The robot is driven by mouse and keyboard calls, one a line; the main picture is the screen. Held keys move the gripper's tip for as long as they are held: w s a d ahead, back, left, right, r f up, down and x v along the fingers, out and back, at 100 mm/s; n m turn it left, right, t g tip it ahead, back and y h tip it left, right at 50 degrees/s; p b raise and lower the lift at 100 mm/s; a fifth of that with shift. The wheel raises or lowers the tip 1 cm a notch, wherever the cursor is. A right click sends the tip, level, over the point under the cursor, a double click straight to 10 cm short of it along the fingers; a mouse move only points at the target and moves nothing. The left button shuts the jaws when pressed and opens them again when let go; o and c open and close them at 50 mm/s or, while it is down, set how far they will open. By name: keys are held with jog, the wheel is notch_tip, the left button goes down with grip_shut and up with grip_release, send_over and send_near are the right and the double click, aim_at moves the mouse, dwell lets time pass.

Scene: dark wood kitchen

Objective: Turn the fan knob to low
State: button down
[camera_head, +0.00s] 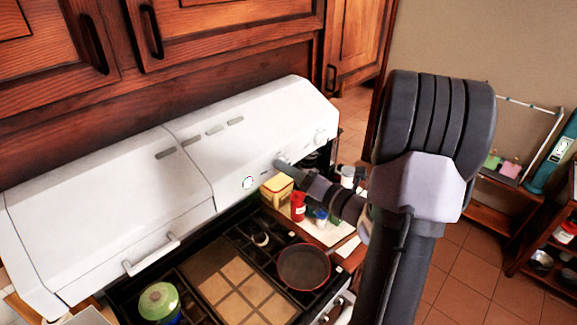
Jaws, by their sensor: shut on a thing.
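The white range hood (90,200) hangs over the stove, with its controls along the sloped front. My gripper (282,164) reaches in from the right and is shut at the hood's front between these two. The fan knob there is hidden by the fingers, and its setting cannot be read.
Below is the stove with a red pan (304,265), a green-lidded pot (159,302) and a griddle. A yellow box (277,190) and a red container (298,207) stand just under my gripper. A hood handle (152,254) sticks out at left. Wooden cabinets hang above.

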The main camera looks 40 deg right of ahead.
dwell(0.4)
jog(key=c, duration=1.1)
grip_release()
jog(key=shift+o, duration=0.2)
jog(key=s+d+b, duration=0.1)
jog(key=s+b, duration=0.3)
jog(key=s, duration=1.3)
jog(key=shift+s+d, duration=0.15)
jog(key=shift+s, duration=0.1)
jog(key=shift+w, duration=0.1)
